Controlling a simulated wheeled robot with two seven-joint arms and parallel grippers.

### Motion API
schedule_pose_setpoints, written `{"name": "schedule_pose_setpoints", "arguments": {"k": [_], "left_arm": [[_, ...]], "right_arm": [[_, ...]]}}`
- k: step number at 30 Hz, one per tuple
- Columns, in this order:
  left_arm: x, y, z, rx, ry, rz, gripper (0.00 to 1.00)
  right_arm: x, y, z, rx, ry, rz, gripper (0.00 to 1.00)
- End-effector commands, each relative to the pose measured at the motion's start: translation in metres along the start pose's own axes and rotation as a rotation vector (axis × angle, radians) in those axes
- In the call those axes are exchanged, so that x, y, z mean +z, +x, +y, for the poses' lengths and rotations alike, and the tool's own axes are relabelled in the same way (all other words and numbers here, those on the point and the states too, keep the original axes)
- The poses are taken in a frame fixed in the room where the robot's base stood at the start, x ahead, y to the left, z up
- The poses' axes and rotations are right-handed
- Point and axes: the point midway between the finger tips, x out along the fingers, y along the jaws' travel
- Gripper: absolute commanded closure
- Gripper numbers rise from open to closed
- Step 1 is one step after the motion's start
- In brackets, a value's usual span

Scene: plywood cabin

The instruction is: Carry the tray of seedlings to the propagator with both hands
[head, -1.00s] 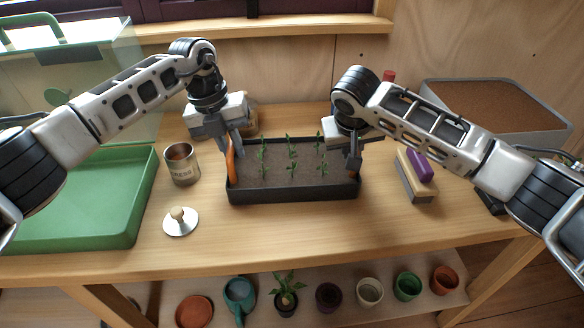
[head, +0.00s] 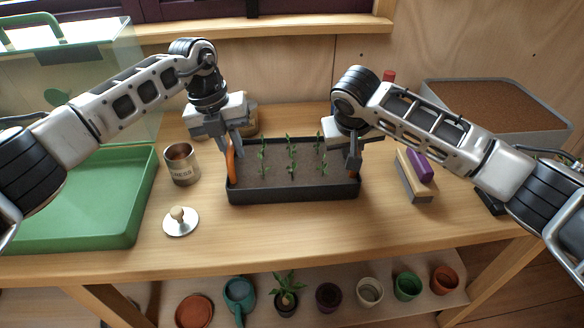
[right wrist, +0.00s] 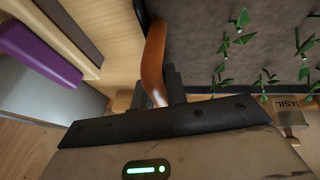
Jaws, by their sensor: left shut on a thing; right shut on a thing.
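The dark seedling tray (head: 292,192), full of soil with several small green seedlings (head: 291,160), sits on the wooden bench, with no clear gap under it. My left gripper (head: 231,152) is shut on the orange handle at its left end. My right gripper (head: 353,158) is at the right end; the right wrist view shows its dark fingers (right wrist: 173,88) shut on the other orange handle (right wrist: 154,60). The propagator's green base (head: 85,245) stands at the left, empty where visible, with its clear lid (head: 80,65) raised behind.
A tin (head: 181,165) and a metal disc with a knob (head: 180,223) stand between tray and green base. A purple-topped block (head: 420,166) lies to the right. A grey bin of brown material (head: 495,105) is at back right. Several pots line the lower shelf.

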Motion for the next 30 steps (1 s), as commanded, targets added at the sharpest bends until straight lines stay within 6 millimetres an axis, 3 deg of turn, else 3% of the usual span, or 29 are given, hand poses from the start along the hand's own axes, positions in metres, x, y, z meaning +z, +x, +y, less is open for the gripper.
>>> {"name": "schedule_pose_setpoints", "arguments": {"k": [11, 24, 30], "left_arm": [[0.001, -0.012, -0.002, -0.002, -0.001, -0.005, 1.00], [0.001, -0.050, -0.009, -0.001, -0.001, -0.004, 1.00], [0.001, -0.052, -0.010, -0.001, -0.001, -0.004, 1.00]], "right_arm": [[-0.006, -0.011, 0.003, 0.001, 0.002, 0.005, 1.00], [-0.020, -0.046, 0.011, 0.001, 0.002, 0.004, 1.00], [-0.021, -0.047, 0.011, 0.001, 0.002, 0.004, 1.00]]}}
